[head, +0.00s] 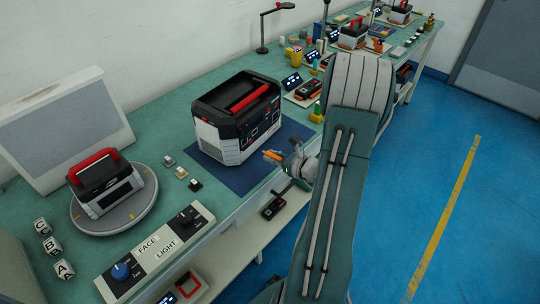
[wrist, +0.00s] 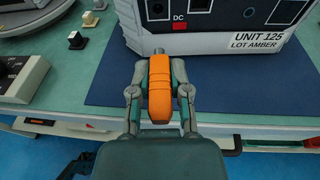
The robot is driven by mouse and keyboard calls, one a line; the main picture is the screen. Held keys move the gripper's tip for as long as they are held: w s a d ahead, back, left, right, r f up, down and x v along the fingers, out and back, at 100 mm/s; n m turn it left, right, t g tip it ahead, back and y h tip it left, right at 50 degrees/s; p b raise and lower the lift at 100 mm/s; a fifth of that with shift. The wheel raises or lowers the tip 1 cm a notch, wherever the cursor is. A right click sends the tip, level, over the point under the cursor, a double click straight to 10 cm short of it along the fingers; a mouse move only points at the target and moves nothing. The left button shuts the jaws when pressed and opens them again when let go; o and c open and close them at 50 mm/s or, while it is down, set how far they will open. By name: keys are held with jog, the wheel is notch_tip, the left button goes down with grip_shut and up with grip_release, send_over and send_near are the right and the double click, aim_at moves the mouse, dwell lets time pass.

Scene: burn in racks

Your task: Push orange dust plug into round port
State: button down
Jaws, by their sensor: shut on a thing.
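My gripper (wrist: 159,85) is shut on the orange dust plug (wrist: 160,92), with one finger on each side of it. The plug's grey tip points toward the unit (wrist: 220,35) in the wrist view. In the head view the orange plug (head: 272,156) shows at the end of my gripper (head: 280,161), beside the white and black unit (head: 238,117) with a red handle. The plug is apart from the unit, over the front part of the blue mat (wrist: 265,90).
The unit stands on a blue mat on a green bench. To the left are small switches (head: 181,172), a FACE LIGHT control box (head: 160,245) and a round turntable (head: 140,207) with a smaller red-handled unit. A lower shelf (head: 262,224) runs under the bench edge.

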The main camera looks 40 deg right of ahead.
aim_at(265, 152)
jog(key=shift+w+d, duration=0.2)
jog(key=shift+w, duration=0.25)
jog(key=w, duration=0.1)
jog(key=w+a, duration=0.1)
jog(key=w, duration=0.1)
jog(key=shift+a, duration=0.3)
jog(key=shift+w, duration=0.55)
jog(key=shift+w+d, duration=0.2)
jog(key=shift+w, duration=0.2)
jog(key=shift+a, duration=0.1)
jog(key=c, duration=1.2)
grip_release()
jog(key=shift+a, duration=0.1)
grip_shut()
